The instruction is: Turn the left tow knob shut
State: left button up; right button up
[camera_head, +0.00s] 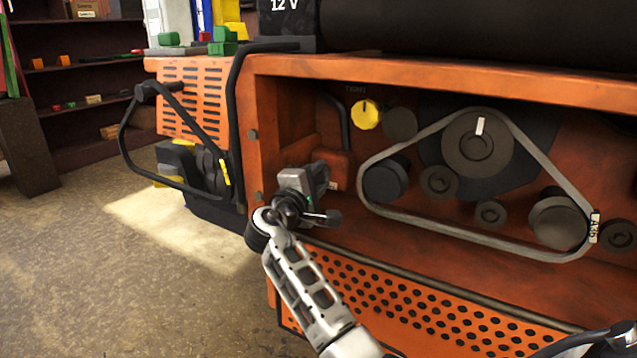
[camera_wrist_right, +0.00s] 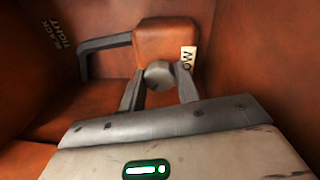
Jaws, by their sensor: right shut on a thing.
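The left tow knob (camera_wrist_right: 159,74) is a small grey round knob on the front of an orange block (camera_wrist_right: 166,45), seen in the wrist view. A white label (camera_wrist_right: 188,58), partly hidden, is at the block's right edge. My right gripper (camera_head: 322,176) reaches into the left end of the orange mower bay. In the wrist view its fingers (camera_wrist_right: 159,88) are shut on the knob, one on each side. In the head view the gripper hides the knob; the orange block (camera_head: 339,165) shows behind it. My left gripper is not in view.
A dark bent pipe (camera_wrist_right: 84,58) rises beside the block. To the right are a yellow knob (camera_head: 366,114) and a belt (camera_head: 412,214) around several pulleys. The bay's orange walls are close on the gripper's left. A black bar (camera_head: 235,120) stands outside.

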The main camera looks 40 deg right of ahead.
jog(key=shift+a, duration=0.1)
jog(key=o, duration=1)
jog(key=shift+c, duration=0.2)
jog(key=shift+r, duration=0.1)
